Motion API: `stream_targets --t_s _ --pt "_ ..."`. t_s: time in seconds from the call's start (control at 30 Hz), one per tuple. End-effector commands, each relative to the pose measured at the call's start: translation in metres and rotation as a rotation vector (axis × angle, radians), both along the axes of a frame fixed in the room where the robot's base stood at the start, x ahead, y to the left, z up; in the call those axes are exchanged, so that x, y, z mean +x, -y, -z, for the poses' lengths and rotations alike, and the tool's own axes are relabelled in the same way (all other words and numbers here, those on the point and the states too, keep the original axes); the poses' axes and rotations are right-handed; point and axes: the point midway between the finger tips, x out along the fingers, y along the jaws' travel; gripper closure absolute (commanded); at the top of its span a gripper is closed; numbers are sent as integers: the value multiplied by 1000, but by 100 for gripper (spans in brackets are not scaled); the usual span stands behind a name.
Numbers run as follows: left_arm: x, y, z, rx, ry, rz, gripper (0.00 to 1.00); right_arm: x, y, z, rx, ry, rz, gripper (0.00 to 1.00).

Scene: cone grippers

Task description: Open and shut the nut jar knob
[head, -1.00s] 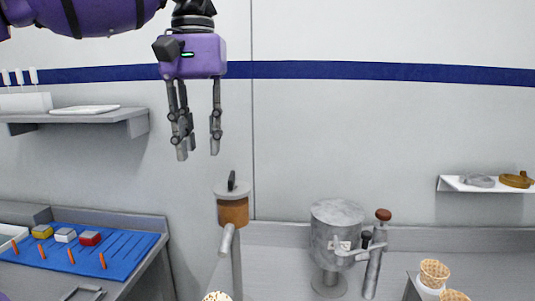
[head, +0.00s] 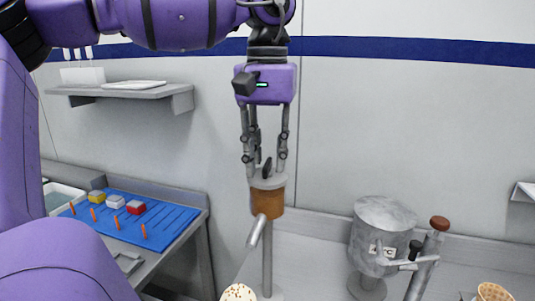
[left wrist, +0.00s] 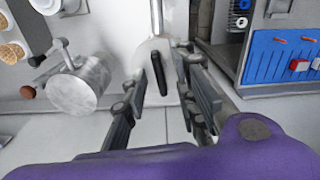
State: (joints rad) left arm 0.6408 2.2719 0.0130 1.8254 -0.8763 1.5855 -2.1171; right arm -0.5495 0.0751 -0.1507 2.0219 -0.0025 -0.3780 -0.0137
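The nut jar (head: 267,200) is a brown cylinder on a grey stand with a slanted chute below it. Its grey lid (head: 274,182) carries a thin dark upright knob (head: 267,169). My left gripper (head: 264,172) hangs straight down over the jar, its fingers open and its tips at about knob height. In the left wrist view the knob (left wrist: 158,72) shows as a dark bar between the spread fingertips of my left gripper (left wrist: 162,68), with gaps on both sides. The lid (left wrist: 148,53) lies behind it. My right gripper does not show.
A grey metal drum (head: 384,228) with a lever stands to the right of the jar. A bench with a blue mat (head: 130,221) and small blocks is at left. A wall shelf (head: 120,92) is above it. A nut-speckled scoop (head: 238,292) is below the chute.

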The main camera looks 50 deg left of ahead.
Motion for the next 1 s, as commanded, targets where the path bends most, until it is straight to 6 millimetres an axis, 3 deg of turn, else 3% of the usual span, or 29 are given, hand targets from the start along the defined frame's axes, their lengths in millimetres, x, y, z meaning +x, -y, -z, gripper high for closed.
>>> stream_targets --t_s 0.23,0.47,1.0 --pt "0 0 1 -1 1 0 73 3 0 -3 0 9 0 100" --pt "0 0 1 -1 1 0 100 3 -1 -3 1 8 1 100" --pt "0 1 1 -2 0 -88 100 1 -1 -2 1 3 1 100"
